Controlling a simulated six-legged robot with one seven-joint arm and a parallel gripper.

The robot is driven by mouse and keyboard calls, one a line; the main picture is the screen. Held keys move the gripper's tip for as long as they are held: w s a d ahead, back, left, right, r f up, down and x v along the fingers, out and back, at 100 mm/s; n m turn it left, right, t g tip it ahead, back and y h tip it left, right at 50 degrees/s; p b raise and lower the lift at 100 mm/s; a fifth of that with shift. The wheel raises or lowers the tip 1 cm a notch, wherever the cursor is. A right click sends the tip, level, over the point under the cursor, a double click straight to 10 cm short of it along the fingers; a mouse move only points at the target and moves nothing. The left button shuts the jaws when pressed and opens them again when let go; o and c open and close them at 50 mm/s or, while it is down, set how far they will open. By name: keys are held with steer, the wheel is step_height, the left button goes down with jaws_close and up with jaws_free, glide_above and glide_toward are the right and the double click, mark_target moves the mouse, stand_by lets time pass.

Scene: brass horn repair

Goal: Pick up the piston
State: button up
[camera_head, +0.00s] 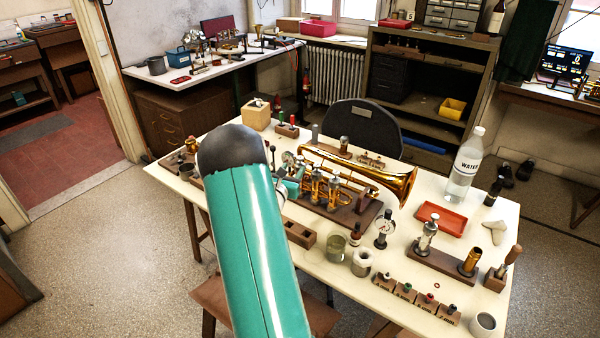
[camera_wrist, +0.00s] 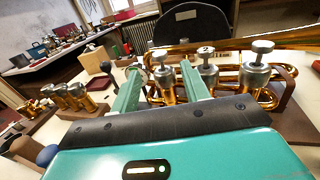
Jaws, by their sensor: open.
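A brass trumpet (camera_head: 375,178) lies on a wooden stand on the cream table, its bell to the right. In the wrist view three upright silver-capped valves stand in a row: a left valve (camera_wrist: 163,76), a middle one marked 2 (camera_wrist: 207,72) and a right one (camera_wrist: 258,72). I cannot tell which piston is meant. My gripper (camera_wrist: 160,68) is open, its two green fingers reaching toward the left valve, which shows between them. Contact cannot be told. In the head view my arm hides much of the gripper. A silver piston-like part (camera_head: 427,237) stands on a wooden block at the right.
A water bottle (camera_head: 464,168), red tray (camera_head: 441,217), dial gauge (camera_head: 384,228) and small jars (camera_head: 362,262) crowd the table's right half. A wooden block with several metal cylinders (camera_wrist: 75,97) is left of the gripper. A dark chair (camera_head: 362,125) stands behind the table.

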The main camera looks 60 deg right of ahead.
mark_target(299, 159)
steer(key=d, duration=0.8)
steer(key=shift+w+d+r, duration=0.1)
steer(key=shift+w, duration=0.3)
steer(key=shift+c, duration=0.3)
jaws_close()
